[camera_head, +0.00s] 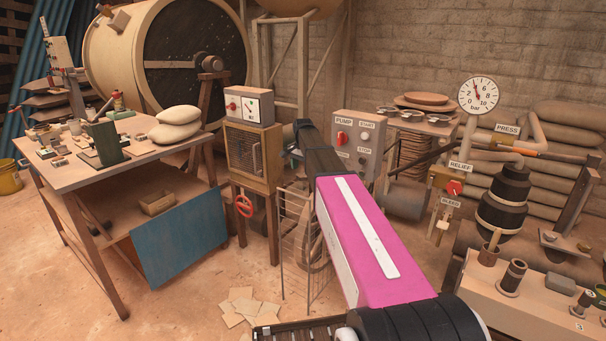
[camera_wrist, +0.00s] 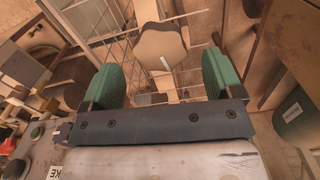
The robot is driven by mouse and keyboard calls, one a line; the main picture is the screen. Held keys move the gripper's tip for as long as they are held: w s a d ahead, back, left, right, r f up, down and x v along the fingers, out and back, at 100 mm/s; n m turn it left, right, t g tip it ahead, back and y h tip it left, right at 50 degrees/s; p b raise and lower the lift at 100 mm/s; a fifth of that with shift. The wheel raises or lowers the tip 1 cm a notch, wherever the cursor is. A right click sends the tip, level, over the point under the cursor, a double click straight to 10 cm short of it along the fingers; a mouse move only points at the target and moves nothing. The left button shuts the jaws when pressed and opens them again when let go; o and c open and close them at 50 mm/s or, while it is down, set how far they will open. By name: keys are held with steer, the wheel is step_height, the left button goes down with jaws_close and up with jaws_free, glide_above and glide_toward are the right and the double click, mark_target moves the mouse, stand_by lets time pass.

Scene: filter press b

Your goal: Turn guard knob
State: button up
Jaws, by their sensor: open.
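No knob in view carries a readable guard label, so I cannot tell which one is the guard knob. A small grey box (camera_head: 266,108) with a red knob (camera_head: 232,106) and a dial stands on a wooden cabinet with a mesh front (camera_head: 243,150). A red handwheel (camera_head: 244,206) is on the cabinet's lower front. My gripper (camera_wrist: 160,82) is open in the wrist view, its two green fingers wide apart with nothing held. A beige rounded piece with a pale strip (camera_wrist: 161,45) shows beyond the fingers.
A wire rack (camera_head: 300,250) stands beside the cabinet. The PUMP panel (camera_head: 365,135) has a red knob and buttons; a red RELIEF knob (camera_head: 454,187) is farther right. A cluttered workbench (camera_head: 75,178) is at left. The floor before the cabinet is mostly clear, with some loose tiles (camera_head: 243,302).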

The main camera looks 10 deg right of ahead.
mark_target(303, 174)
step_height(303, 174, up, 8)
stand_by(0.4)
